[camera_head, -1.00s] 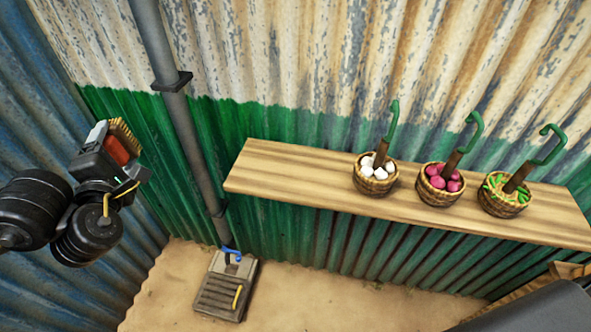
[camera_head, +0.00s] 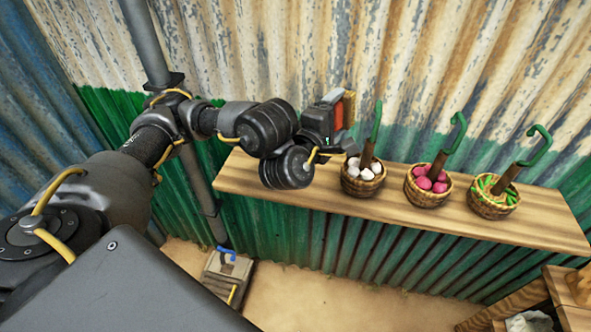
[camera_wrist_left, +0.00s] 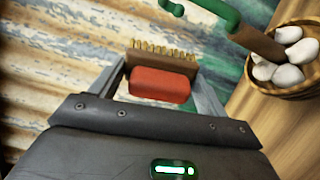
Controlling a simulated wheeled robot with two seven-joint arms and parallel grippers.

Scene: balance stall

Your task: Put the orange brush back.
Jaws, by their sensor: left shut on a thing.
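The orange brush (camera_wrist_left: 160,84) shows in the left wrist view as an orange-red block on a brown back with pale bristles along its far side. It also shows in the head view (camera_head: 339,115). My left gripper (camera_head: 335,112) is shut on it and holds it up in front of the corrugated wall, above the shelf (camera_head: 280,187) and just left of the basket of white things (camera_head: 362,187). The bristles point away from my wrist. My right gripper is not in view.
Baskets of pink things (camera_head: 427,198) and green things (camera_head: 493,208) stand to the right, each with a green hooked handle. A grey pipe (camera_head: 147,40) runs down the wall. A box with a blue handle (camera_head: 226,272) is on the sandy ground. The shelf's left end is bare.

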